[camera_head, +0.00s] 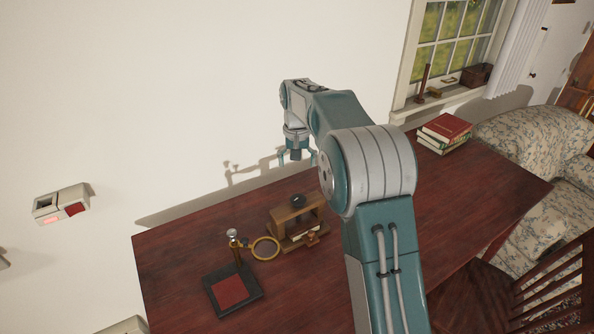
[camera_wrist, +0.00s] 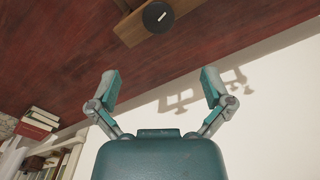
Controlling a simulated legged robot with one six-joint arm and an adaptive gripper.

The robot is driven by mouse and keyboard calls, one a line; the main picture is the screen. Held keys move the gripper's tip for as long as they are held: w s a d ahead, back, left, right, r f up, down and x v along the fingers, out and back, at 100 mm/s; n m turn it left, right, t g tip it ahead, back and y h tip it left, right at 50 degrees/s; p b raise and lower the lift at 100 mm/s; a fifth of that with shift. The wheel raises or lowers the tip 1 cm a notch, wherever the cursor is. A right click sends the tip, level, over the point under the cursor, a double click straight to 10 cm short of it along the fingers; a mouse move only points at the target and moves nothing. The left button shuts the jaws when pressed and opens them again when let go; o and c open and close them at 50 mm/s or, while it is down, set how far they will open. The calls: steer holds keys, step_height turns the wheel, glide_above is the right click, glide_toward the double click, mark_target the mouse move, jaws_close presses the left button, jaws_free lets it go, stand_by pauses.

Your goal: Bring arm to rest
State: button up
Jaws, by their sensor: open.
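My arm (camera_head: 372,165) reaches up and over the dark red wooden table in the head view. My gripper (camera_head: 298,158) hangs above the table's back edge, close to the white wall. In the wrist view my gripper (camera_wrist: 160,82) is open, with its two fingers spread apart and nothing between them. Part of one finger is hidden behind my arm in the head view.
A wooden stand (camera_head: 284,222) with a dark round top is below my gripper. A magnifier (camera_head: 265,248) and a dark base with a red panel (camera_head: 230,290) stand left of it. Books (camera_head: 444,132) lie at the back right. A floral armchair (camera_head: 540,160) stands right.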

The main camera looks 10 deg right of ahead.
stand_by(0.3)
steer(key=s+r+n+t, duration=0.1)
steer(key=s+r, duration=0.5)
steer(key=s, duration=0.2)
steer(key=s+r+t, duration=0.2)
steer(key=s+r, duration=0.4)
steer(key=s, duration=0.2)
steer(key=s+f+n+t, duration=0.1)
steer(key=s+f+t, duration=0.1)
steer(key=s, duration=1.9)
steer(key=shift+f+t, duration=0.3)
steer(key=shift+f, duration=0.6)
steer(key=shift+w, duration=0.1)
